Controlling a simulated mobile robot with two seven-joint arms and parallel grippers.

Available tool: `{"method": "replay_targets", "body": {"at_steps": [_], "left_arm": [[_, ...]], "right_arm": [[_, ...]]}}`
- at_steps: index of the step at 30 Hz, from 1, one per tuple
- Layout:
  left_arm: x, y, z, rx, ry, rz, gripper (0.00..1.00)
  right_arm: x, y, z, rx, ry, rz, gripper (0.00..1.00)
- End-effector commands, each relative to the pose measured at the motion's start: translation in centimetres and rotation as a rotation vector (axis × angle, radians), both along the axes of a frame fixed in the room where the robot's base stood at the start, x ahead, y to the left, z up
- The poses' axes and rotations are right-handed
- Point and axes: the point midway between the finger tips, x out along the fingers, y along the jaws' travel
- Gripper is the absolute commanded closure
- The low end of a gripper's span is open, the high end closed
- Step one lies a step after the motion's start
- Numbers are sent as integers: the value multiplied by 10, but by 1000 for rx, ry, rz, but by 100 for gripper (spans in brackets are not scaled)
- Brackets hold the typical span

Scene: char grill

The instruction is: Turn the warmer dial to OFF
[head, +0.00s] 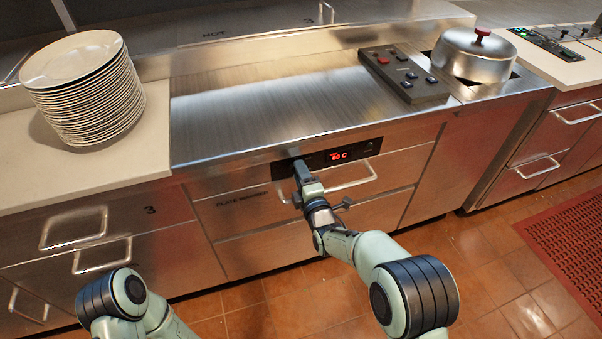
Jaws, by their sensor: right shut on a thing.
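The plate warmer's black control strip (362,150) runs along the front edge of the steel counter, with a red display (339,156) that appears to read 60 C. My right gripper (300,170) reaches the left part of this strip. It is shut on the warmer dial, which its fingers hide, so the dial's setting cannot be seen. The drawer front (240,207) below carries the words PLATE WARMER. My left arm shows at the bottom left, but its gripper is out of the picture.
A bar handle (352,184) sticks out just right of my right gripper. A tall stack of white plates (90,95) stands on the left counter. A dark button panel (404,75) and a lidded steel pot (474,55) are at the back right.

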Motion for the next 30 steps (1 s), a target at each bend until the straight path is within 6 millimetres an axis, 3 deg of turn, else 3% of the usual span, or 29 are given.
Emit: {"method": "replay_targets", "body": {"at_steps": [18,19,21,30], "left_arm": [[-3,-1,1,-3,8,-2,100],[-3,-1,1,-3,7,-2,100],[-3,-1,1,-3,7,-2,100],[-3,-1,2,-3,7,-2,100]], "right_arm": [[0,0,0,-40,-13,0,93],[0,0,0,-40,-13,0,56],[0,0,0,-40,-13,0,39],[-1,0,0,-38,-12,0,39]]}}
